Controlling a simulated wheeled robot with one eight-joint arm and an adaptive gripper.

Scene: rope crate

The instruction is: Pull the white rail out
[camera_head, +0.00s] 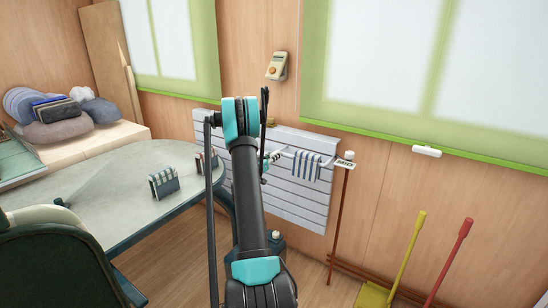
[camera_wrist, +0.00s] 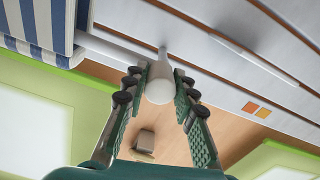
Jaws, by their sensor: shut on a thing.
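The white rail (camera_head: 329,159) stands at the slatted white wall panel (camera_head: 300,200), with a blue-and-white striped cloth (camera_head: 307,165) hanging over it. In the wrist view the rail (camera_wrist: 112,50) runs in from the upper left, beside the striped cloth (camera_wrist: 45,22). A white rounded knob (camera_wrist: 159,92) with a narrow stem sits between the fingers. My gripper (camera_wrist: 158,78) is shut on this knob, one finger on each side. In the head view my arm hides most of the gripper (camera_head: 266,163). How the knob joins the rail is not clear.
A grey-topped table (camera_head: 120,185) with small striped items stands left, near a dark green chair (camera_head: 50,255). A brown pole (camera_head: 340,220) with a small sign stands right of the panel. Yellow (camera_head: 408,255) and red (camera_head: 450,262) handles rise at the lower right.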

